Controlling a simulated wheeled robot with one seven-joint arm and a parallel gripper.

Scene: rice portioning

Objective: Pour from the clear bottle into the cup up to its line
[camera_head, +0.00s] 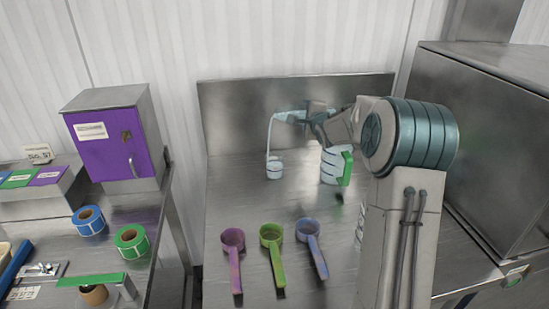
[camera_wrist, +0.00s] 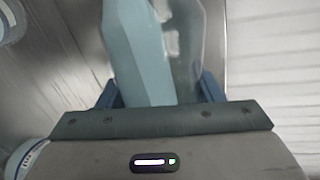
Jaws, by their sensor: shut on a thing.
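My gripper (camera_head: 304,116) is shut on the clear bottle (camera_head: 284,117) and holds it tipped nearly on its side, above the steel table. In the wrist view the bottle (camera_wrist: 138,50) lies between the two dark blue fingers, with pale blue contents along one side. A thin pale stream runs from the bottle's mouth, at its left end, down to the small clear cup (camera_head: 274,172). The cup stands upright on the table below and left of my gripper. Pale contents show in the cup, but its line and exact level are too small to read.
A measuring jug with a green handle (camera_head: 346,168) stands right of the cup, under my arm. Purple (camera_head: 234,262), green (camera_head: 274,262) and blue (camera_head: 314,250) scoops lie nearer. A steel box (camera_head: 490,135) stands at right. The table left of the cup is clear.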

